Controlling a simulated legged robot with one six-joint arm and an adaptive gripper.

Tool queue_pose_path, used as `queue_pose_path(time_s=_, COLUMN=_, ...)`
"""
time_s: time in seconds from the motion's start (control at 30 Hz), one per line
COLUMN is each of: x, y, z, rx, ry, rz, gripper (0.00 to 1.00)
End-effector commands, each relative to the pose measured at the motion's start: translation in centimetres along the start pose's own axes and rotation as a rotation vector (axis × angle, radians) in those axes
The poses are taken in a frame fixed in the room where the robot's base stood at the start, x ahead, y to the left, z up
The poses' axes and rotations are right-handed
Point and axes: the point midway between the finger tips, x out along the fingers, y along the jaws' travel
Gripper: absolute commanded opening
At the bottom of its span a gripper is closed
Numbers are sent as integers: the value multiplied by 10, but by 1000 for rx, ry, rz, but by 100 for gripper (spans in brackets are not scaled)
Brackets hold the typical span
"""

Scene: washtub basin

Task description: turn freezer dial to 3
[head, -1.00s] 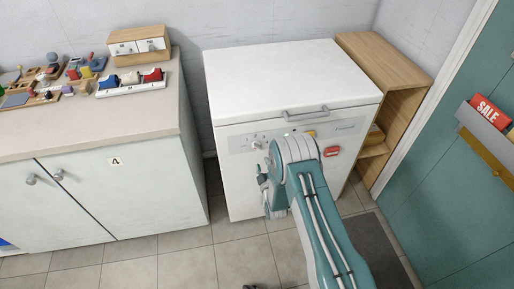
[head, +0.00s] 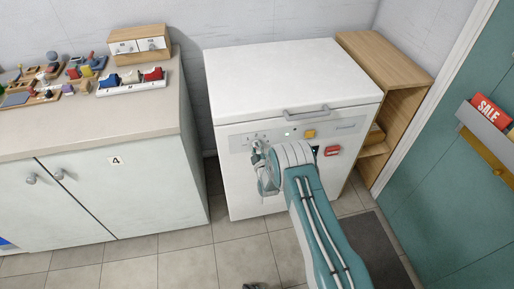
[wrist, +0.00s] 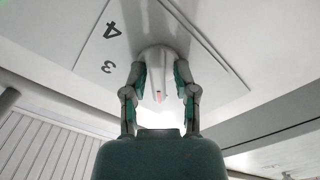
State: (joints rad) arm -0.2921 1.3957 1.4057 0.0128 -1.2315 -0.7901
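The white chest freezer (head: 290,85) stands against the back wall, with its control panel on the front. Its dial is mostly hidden behind my gripper (head: 262,160) in the head view. In the wrist view the pale dial (wrist: 157,58) has a small pinkish mark at its near end. The numbers 4 and 3 are printed on the panel (wrist: 97,47) to its left. My gripper (wrist: 158,82) is open, with one finger on each side of the dial. The fingertips are very close to it; I cannot tell whether they touch.
On the freezer are a lid handle (head: 306,114), a yellow part (head: 309,134) and a red part (head: 332,151). A counter (head: 150,120) with small items stands left, a wooden shelf (head: 395,70) right.

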Motion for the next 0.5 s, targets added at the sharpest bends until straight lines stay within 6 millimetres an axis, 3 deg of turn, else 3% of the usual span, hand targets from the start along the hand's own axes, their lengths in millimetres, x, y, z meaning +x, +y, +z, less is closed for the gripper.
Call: queue_pose_path(time_s=0.5, x=0, y=-2, z=0, rx=34, ry=0, rz=-5, gripper=0)
